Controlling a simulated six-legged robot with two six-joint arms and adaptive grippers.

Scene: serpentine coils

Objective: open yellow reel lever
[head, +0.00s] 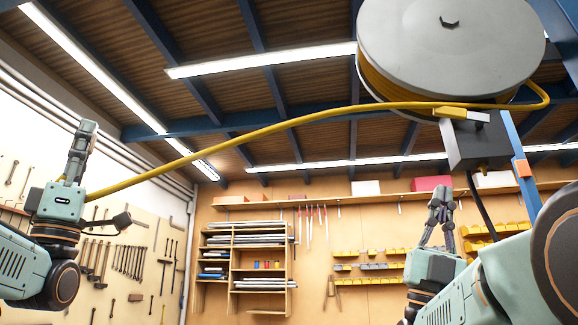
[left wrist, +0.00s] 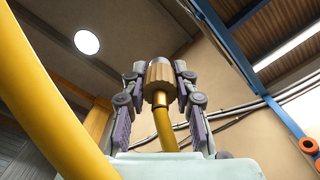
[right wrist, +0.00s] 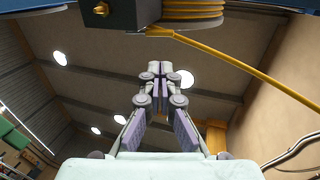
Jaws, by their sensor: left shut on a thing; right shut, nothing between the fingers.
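A large grey reel (head: 450,45) hangs at the top right of the head view. Yellow hose is wound under its disc. A yellow piece (head: 450,112), probably the lever, sits at its lower edge above a dark box (head: 478,142). The yellow hose (head: 290,122) runs from the reel down to my left gripper (head: 86,128). In the left wrist view this gripper is shut on the hose's brass end fitting (left wrist: 159,78). My right gripper (head: 441,192) is shut and empty, pointing up below and left of the box, apart from it. It also shows in the right wrist view (right wrist: 160,70).
A blue post (head: 520,165) stands right of the box, and a dark cable hangs below the box. Shelves (head: 245,258) and tool boards (head: 140,255) line the far walls. Open air lies between my two grippers, crossed by the hose above.

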